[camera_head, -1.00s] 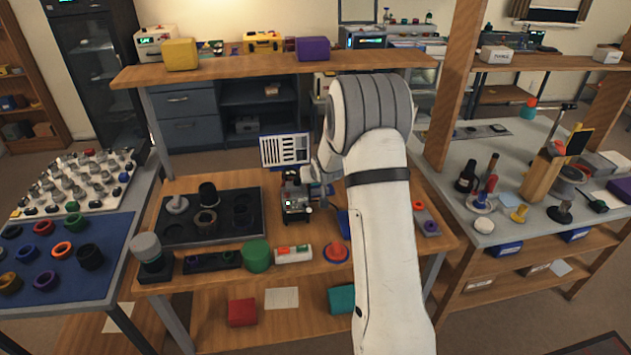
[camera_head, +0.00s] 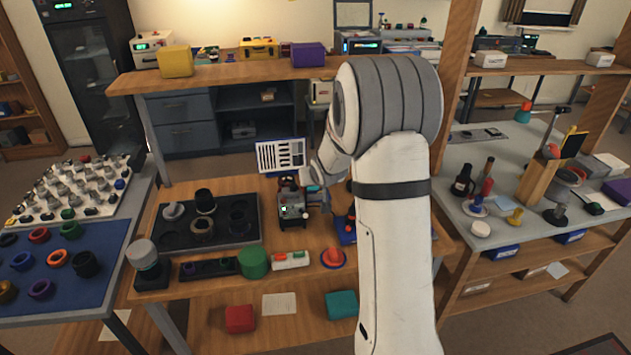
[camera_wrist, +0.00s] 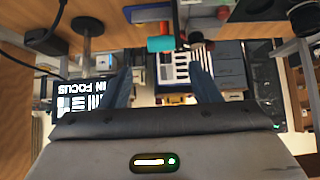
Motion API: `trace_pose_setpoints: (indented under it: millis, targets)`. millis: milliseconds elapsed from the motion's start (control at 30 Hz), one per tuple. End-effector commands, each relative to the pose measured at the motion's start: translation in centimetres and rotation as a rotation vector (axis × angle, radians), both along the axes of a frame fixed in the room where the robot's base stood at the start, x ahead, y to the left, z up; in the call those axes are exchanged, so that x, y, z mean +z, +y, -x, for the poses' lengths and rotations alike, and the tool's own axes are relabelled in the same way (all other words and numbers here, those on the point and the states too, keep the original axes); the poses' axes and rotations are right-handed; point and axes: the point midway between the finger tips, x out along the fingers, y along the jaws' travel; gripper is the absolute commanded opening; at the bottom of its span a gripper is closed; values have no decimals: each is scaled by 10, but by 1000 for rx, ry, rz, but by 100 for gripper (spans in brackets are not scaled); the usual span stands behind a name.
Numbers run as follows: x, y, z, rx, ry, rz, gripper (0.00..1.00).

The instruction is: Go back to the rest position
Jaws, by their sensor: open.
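My arm reaches over the wooden bench (camera_head: 330,215) in the head view. Its end is partly hidden behind my forearm, close to the small dark device (camera_head: 291,210) and the striped test chart (camera_head: 281,155). In the wrist view my gripper (camera_wrist: 163,88) is open, its two fingers apart and nothing held between them. The striped chart also shows beyond the fingers (camera_wrist: 180,68). A teal and red part (camera_wrist: 160,43) shows above the gap, apart from the fingers.
A black tray (camera_head: 222,240) with rings and parts lies on the bench's left. A green cylinder (camera_head: 253,262) and an orange-and-blue round part (camera_head: 333,258) stand near its front edge. An upper shelf (camera_head: 240,71) crosses behind. A grey side table (camera_head: 470,240) stands right.

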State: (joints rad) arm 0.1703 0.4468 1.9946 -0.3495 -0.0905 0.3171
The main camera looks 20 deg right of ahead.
Motion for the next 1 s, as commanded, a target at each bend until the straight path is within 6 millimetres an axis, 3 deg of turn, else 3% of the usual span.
trace_pose_setpoints:
  millis: [433, 567, 667, 767, 1000]
  targets:
    - [1, 1, 1, 1, 1, 1, 56]
    - [16, 5, 13, -2, 17, 9, 56]
    - [39, 13, 38, -6, 52, 20, 56]
    - [64, 23, 76, -10, 105, 31, 56]
    - [107, 51, 181, 6, 248, 31, 56]
